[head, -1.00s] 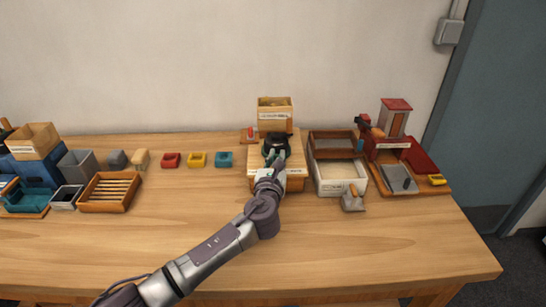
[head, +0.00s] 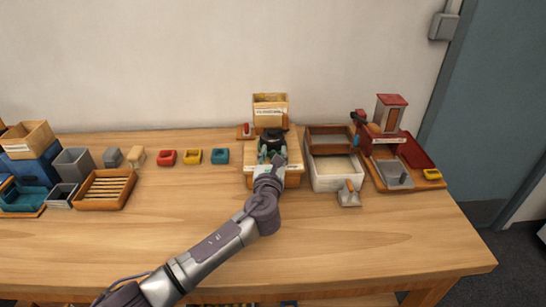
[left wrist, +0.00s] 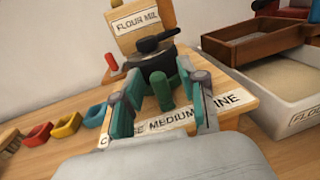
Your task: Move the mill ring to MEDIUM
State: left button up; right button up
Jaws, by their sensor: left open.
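The flour mill stands at the back of the table, with a wooden hopper (head: 270,108) behind its black ring (head: 272,136). In the left wrist view the black ring (left wrist: 152,64) carries a green handle (left wrist: 161,92). The handle lies toward the front, roughly over the word MEDIUM on the white label (left wrist: 172,124); part of COARSE is hidden and FINE is partly covered. My left gripper (head: 272,154) is open, with its teal fingers on either side of the handle. I cannot tell whether a finger touches it. My right gripper is not in view.
Right of the mill stand a brown wooden tray (head: 330,130) and a white flour bin (head: 323,181), close beside it. A scoop (head: 349,195) and a red-roofed station (head: 390,101) are farther right. The front table is clear.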

pick_arm(q)
jog(key=s+a, duration=0.1)
jog(key=s, duration=1.1)
jog(key=shift+a, duration=0.4)
